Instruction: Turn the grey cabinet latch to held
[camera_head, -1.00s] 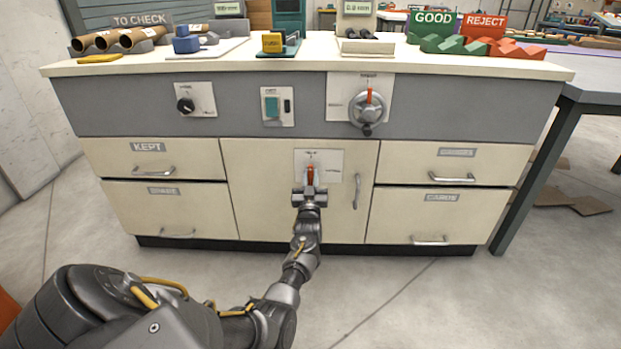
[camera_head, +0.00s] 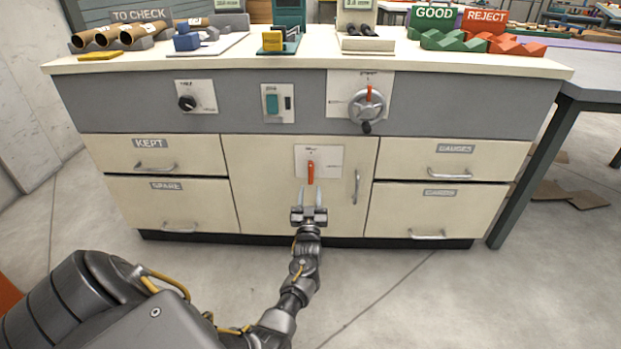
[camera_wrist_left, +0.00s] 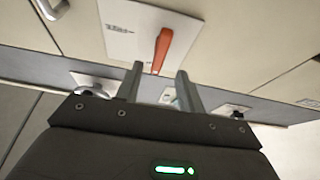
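The cabinet latch shows as a red-orange handle (camera_head: 311,172) on a pale plate (camera_head: 330,158) in the upper middle of the cream cabinet door (camera_head: 270,195). In the head view the handle stands about upright. The handle also shows in the left wrist view (camera_wrist_left: 162,50), just beyond the fingertips. My left gripper (camera_head: 310,190) is below the handle, its two fingers apart with nothing between them. In the wrist view the gripper (camera_wrist_left: 158,72) is open and the handle looks clear of it. The small lettering on the plate is too blurred to read. My right gripper is not in view.
The door's vertical pull (camera_head: 356,187) is right of the latch. Drawers with pulls flank the door, including the KEPT drawer (camera_head: 150,155). Above are a black knob (camera_head: 187,103), a teal switch (camera_head: 272,104) and a grey handwheel (camera_head: 366,106). The floor in front is clear.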

